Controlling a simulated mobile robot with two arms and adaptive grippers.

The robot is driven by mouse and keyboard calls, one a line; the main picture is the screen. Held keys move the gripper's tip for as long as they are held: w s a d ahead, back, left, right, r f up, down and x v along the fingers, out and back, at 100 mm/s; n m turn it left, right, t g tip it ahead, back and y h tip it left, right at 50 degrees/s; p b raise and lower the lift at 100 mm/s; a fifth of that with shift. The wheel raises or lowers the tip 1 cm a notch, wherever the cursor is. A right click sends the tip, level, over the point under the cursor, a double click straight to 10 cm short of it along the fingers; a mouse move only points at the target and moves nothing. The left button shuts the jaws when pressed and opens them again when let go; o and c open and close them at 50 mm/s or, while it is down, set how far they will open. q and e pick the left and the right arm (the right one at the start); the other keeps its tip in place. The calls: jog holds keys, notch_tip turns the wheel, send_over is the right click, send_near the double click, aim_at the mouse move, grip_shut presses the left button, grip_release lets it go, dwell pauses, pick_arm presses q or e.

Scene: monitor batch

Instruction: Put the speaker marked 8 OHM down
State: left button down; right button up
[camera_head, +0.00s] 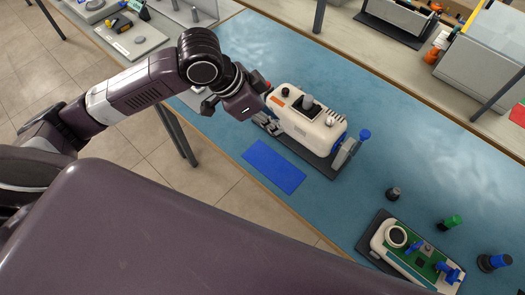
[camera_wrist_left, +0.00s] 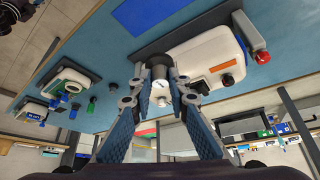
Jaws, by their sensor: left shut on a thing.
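My left gripper (camera_head: 243,101) is at the left end of a white device on a dark base (camera_head: 318,124). In the left wrist view my gripper (camera_wrist_left: 160,98) is shut on a small grey-white cylindrical thing (camera_wrist_left: 158,73), taken to be the speaker; I cannot read any marking on it. The head view hides the held thing behind the gripper and wrist. A flat blue mat (camera_head: 273,166) lies on the table in front of the white device, and it also shows in the wrist view (camera_wrist_left: 150,10). My right gripper is not in view.
A green circuit board unit (camera_head: 418,258) sits at the lower right. Near it stand a dark cylinder (camera_head: 393,194), a green one (camera_head: 452,222) and a blue-topped one (camera_head: 492,262). The blue table top (camera_head: 400,150) is clear right of the white device.

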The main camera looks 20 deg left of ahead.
pick_arm(q)
notch_tip(320, 180, down, 14)
jog(key=shift+s+d+r+p, duration=0.1)
jog(key=shift+d+p, duration=0.05)
jog(key=shift+p, duration=0.5)
notch_tip(320, 180, down, 4)
jog(key=shift+f, duration=0.1)
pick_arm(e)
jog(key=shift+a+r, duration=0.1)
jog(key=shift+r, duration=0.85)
pick_arm(q)
jog(key=shift+f, duration=0.15)
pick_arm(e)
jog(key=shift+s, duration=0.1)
pick_arm(q)
jog(key=c, duration=2.3)
grip_release()
jog(key=o, duration=0.5)
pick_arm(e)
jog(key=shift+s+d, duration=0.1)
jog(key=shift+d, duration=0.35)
